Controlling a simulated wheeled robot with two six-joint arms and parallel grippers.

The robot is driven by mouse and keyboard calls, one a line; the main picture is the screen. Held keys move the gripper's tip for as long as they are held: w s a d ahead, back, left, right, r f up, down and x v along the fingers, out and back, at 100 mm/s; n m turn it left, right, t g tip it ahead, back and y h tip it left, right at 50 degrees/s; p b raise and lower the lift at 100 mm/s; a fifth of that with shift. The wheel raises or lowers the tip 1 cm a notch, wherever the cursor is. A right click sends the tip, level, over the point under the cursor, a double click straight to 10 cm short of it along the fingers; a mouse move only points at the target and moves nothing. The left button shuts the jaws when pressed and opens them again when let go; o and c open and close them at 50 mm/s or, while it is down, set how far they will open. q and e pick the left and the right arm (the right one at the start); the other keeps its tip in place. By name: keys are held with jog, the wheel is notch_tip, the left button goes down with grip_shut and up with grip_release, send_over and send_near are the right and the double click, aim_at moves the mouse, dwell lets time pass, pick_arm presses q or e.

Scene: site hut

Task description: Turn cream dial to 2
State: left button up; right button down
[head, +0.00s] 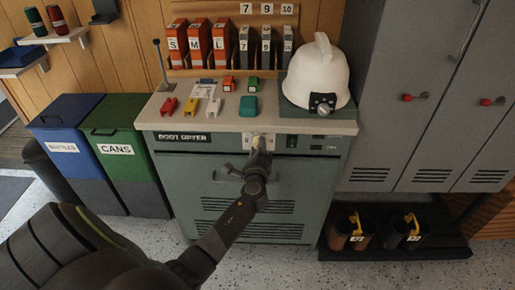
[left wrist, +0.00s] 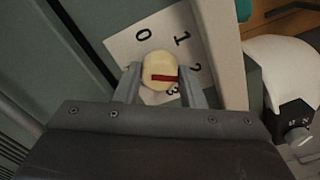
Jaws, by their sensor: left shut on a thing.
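The cream dial (left wrist: 158,66) sits on a white plate (left wrist: 125,48) with the numbers 0, 1, 2 and 3 around it. Its red mark points to the right in the left wrist view, around 2 and 3; I cannot tell exactly which it lines up with. The 3 is partly hidden by a finger. My left gripper (left wrist: 160,88) is shut on the dial, one finger on each side. In the head view, the left gripper (head: 258,146) is at the front panel of the boot dryer (head: 195,180), mostly hiding the dial. My right gripper is not in view.
A handle (head: 228,177) is below the dial. Blue (head: 65,130) and green (head: 115,140) bins stand left, grey lockers (head: 400,90) right.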

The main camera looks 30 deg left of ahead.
pick_arm(q)
jog(key=o, duration=1)
jog(key=b+v, duration=0.1)
jog(key=v, duration=1.6)
jog(key=shift+s+d+b, duration=0.1)
jog(key=shift+d+b, duration=0.15)
jog(key=shift+b, duration=0.05)
jog(key=shift+f, duration=0.1)
